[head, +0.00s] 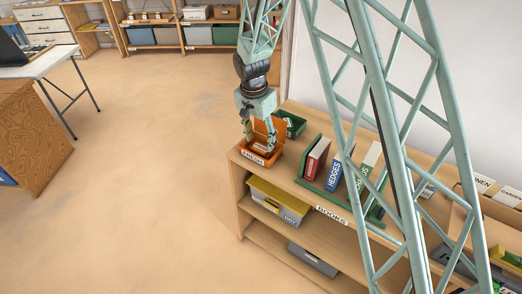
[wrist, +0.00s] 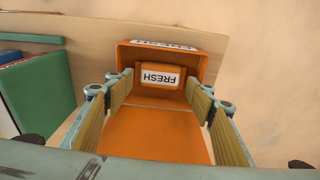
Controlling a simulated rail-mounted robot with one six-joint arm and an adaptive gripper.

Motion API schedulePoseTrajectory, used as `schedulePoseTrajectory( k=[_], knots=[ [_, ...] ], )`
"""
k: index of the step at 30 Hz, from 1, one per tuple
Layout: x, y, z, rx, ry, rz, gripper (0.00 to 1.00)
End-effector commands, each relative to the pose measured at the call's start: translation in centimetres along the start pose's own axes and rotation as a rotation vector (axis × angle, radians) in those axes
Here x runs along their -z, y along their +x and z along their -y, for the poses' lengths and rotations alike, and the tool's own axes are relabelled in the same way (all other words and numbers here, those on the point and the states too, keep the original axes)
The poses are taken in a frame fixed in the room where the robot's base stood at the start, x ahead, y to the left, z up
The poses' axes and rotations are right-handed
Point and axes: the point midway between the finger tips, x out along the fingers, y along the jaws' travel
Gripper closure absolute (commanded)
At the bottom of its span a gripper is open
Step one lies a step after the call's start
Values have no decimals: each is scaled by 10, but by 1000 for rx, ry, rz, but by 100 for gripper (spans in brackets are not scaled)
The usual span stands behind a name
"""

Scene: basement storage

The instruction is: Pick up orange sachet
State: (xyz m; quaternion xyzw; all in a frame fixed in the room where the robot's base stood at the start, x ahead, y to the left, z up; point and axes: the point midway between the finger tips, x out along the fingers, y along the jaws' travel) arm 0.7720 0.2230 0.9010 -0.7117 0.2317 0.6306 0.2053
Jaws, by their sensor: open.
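The orange sachet (wrist: 158,89) has a white label reading FRESH and lies inside an open orange box (wrist: 206,66) in the wrist view. My gripper (head: 259,141) points down over the box. In the wrist view my gripper (wrist: 160,90) is open, with its fingers to the left and right of the sachet and nothing between them. I cannot tell how far above the sachet the fingertips are.
A green bin (head: 293,125) stands behind the box. Books in a green holder (head: 311,186) stand to its right on the wooden shelf unit (head: 240,180). The floor to the left is clear.

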Motion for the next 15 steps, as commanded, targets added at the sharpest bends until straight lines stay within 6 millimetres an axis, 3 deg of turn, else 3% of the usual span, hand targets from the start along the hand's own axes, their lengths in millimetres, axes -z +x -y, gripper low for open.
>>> schedulePoseTrajectory(
  k=[7, 15],
  knots=[
    [-1, 26, -1, -1, -1, 1, 50],
    [0, 33, -1, 0, 0, 0, 50]
  ],
)
